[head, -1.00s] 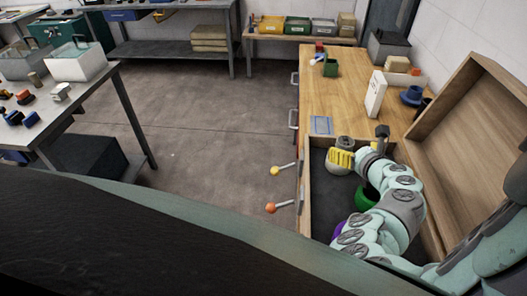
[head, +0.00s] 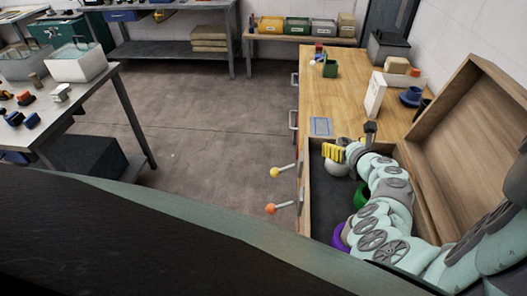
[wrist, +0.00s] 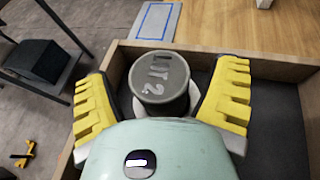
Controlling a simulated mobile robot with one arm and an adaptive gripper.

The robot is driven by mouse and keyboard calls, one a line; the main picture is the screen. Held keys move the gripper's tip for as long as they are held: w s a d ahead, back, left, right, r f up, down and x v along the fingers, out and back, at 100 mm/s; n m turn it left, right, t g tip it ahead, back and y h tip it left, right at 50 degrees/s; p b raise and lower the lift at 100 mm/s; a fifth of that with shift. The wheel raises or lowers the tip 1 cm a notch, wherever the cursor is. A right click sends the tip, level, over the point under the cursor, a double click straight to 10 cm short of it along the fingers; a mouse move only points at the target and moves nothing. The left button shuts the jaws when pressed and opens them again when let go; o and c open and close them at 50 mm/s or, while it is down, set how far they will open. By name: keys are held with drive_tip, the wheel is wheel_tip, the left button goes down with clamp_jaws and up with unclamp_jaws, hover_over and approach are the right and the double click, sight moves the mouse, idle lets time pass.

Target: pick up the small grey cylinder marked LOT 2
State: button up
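The grey cylinder (wrist: 160,78) has raised "LOT 2" lettering on its top, seen upside down in the wrist view. In the head view its top (head: 343,141) just shows near the far end of the wooden box. My gripper (wrist: 160,95) is open, with one yellow finger on each side of the cylinder. A gap shows between each finger and the cylinder. The lower part of the cylinder is hidden by my gripper's body. A white rounded thing (head: 337,168) shows under or behind the cylinder; I cannot tell whether they touch.
The wooden box (head: 306,190) has a dark floor and a raised lid (head: 470,120) on the right. Green (head: 361,196) and purple (head: 340,238) things lie inside, partly behind my arm. A blue-edged card (head: 321,126) and a white upright box (head: 375,95) are on the bench beyond.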

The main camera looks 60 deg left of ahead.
drive_tip(key=c, duration=1.3)
drive_tip(key=shift+r, duration=0.2)
wheel_tip(320, 180, up, 28)
drive_tip(key=shift+f, duration=0.15)
